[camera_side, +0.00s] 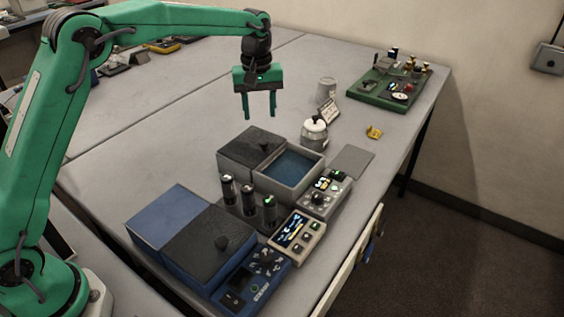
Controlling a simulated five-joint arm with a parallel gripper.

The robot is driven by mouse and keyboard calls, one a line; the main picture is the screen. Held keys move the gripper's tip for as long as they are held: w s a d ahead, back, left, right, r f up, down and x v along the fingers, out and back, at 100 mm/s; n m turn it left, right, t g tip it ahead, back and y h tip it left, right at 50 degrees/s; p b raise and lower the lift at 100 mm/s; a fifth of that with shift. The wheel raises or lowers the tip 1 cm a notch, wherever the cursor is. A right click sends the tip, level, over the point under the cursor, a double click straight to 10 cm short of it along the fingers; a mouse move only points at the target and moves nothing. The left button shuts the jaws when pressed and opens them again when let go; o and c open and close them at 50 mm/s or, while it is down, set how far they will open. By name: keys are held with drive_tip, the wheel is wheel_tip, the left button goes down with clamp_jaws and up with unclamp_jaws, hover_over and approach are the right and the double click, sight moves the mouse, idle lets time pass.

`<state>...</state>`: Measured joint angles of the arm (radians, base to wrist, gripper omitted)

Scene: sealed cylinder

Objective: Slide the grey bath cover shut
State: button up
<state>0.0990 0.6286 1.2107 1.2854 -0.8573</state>
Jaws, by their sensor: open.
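The grey bath (276,188) stands on the bench near the centre, with blue inside showing through its open top. Its dark cover (252,143), with a small knob, sits to the left of the opening, leaving the right part uncovered. My gripper (260,117) hangs above the bench, behind and above the cover in the picture. Its two green fingers point down, apart and empty, and touch nothing.
A blue bath unit (165,214) with a dark knobbed cover (210,243) is in front. Several dark cylinders (249,199) stand between the baths. Control boxes (325,193), a white lidded jar (314,134) and a grey pad (352,161) are nearby.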

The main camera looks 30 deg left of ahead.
sight(264, 142)
drive_tip(key=shift+w+d+f, duration=0.15)
drive_tip(key=shift+w+f, duration=0.25)
drive_tip(key=shift+f, duration=0.2)
drive_tip(key=shift+f, duration=0.1)
drive_tip(key=shift+f, duration=3.85)
clamp_jaws()
